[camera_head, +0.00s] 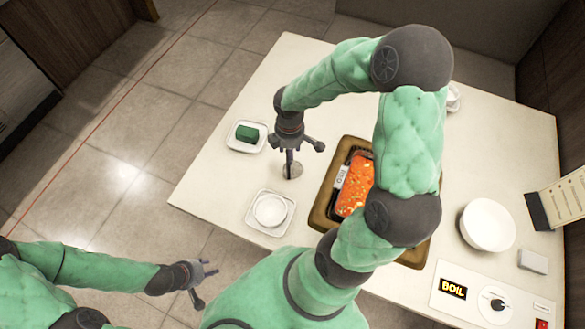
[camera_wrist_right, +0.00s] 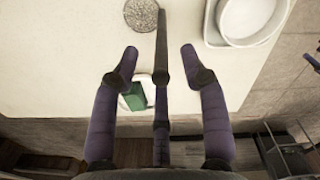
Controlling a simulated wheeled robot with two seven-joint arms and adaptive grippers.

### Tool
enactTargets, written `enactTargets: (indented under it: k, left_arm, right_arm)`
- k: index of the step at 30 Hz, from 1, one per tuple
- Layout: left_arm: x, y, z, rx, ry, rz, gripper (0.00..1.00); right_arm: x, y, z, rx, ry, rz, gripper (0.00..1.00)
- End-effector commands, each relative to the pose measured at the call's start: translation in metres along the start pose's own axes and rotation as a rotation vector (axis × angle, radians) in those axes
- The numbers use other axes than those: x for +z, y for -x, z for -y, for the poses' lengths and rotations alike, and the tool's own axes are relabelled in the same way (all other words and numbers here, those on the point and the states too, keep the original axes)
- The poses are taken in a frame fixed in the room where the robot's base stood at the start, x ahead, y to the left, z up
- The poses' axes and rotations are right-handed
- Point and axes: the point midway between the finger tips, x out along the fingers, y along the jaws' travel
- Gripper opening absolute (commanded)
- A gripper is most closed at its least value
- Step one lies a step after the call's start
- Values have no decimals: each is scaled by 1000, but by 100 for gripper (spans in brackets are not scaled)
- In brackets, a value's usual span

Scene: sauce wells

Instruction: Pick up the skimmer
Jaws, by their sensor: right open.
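The skimmer (camera_head: 295,172) shows as a small round grey head on the table in the head view, partly behind my right gripper's finger. In the right wrist view its speckled round head (camera_wrist_right: 141,15) is at the top edge, beyond the fingertips. My right gripper (camera_head: 295,152) is open above the table, close over the skimmer; its spread fingers (camera_wrist_right: 158,60) show in the wrist view. My left gripper (camera_head: 207,284) is open and empty, off the table at the lower left.
A green block (camera_head: 247,134) lies on a white saucer (camera_head: 238,146) left of my right gripper. A white bowl (camera_head: 270,209) stands on a square plate in front. A brown tray (camera_head: 318,215) with orange food is to the right, partly behind my right arm. A large white bowl (camera_head: 488,224) stands farther right.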

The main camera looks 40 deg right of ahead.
Motion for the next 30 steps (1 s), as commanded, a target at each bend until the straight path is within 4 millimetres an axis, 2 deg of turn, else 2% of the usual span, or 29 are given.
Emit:
enactTargets:
  k: [10,18,19,23,24,30]
  left_arm:
    - [-1,-15,6,0,0,0,40]
    - [-1,-15,6,0,0,0,40]
    - [-1,-15,6,0,0,0,40]
    - [-1,-15,6,0,0,0,40]
    - [-1,-15,6,0,0,0,40]
    - [-1,-15,6,0,0,0,40]
  right_arm:
    - [-5,-45,-2,-3,2,0,45]
    - [-5,-49,-2,-2,1,-1,45]
    - [-5,-49,-2,-2,1,-1,42]
    - [-5,-49,-2,-2,1,-1,5]
    - [-5,-49,-2,-1,1,-1,0]
    - [-5,-49,-2,-1,1,-1,0]
